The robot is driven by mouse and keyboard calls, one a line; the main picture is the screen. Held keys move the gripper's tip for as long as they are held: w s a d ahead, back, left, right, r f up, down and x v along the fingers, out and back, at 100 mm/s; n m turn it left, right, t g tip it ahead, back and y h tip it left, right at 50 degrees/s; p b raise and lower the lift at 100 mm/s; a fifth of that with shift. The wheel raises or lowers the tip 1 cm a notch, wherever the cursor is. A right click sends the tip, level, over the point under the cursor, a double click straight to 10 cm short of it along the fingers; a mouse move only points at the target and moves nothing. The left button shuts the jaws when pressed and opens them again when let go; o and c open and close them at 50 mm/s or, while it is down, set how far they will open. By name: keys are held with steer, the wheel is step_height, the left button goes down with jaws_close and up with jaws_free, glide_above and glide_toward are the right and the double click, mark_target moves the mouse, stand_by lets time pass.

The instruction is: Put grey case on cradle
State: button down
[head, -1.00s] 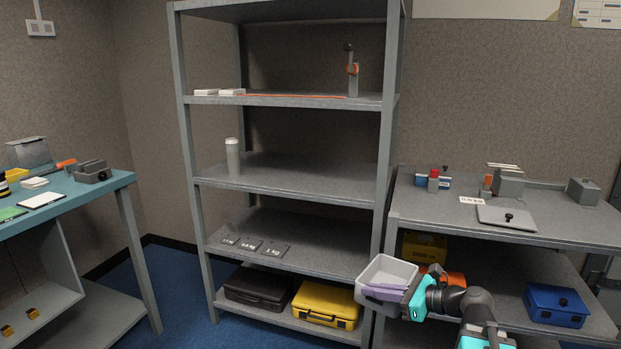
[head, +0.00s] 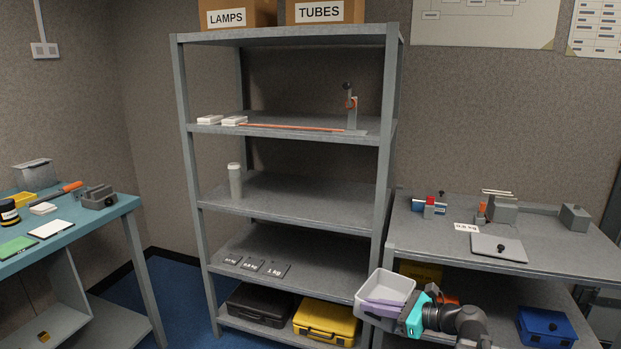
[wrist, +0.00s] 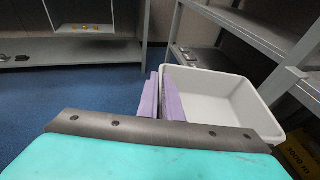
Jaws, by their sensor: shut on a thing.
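A light grey, open-topped case (head: 385,285) hangs in front of the shelf rack's lower right corner. In the wrist view the case (wrist: 225,100) looks empty and is roughly level. My gripper (head: 378,306) has purple fingers, which also show in the wrist view (wrist: 163,95). They are shut on the near left wall of the case, with the rest of it to the right of them. I cannot tell for sure which thing is the cradle. A grey block-shaped holder (head: 97,197) stands on the teal table at left.
The grey rack (head: 290,205) has a bare middle shelf apart from a white cylinder (head: 235,180). Black (head: 262,303) and yellow (head: 325,318) cases fill its bottom. The right bench (head: 420,240) carries a beam device (head: 502,210) and a grey plate (head: 497,247). Blue floor lies open at left.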

steer(key=shift+r+p, duration=1)
steer(key=shift+p, duration=0.3)
steer(key=shift+f, duration=0.1)
steer(key=shift+s+d+f, duration=0.1)
steer(key=shift+s+f, duration=0.1)
steer(key=shift+f, duration=0.5)
steer(key=shift+s+f, duration=0.2)
steer(key=shift+f, duration=0.55)
steer(key=shift+s+d+f, duration=0.1)
steer(key=shift+s+f, duration=0.1)
steer(key=shift+f, duration=0.5)
steer(key=shift+a, duration=0.1)
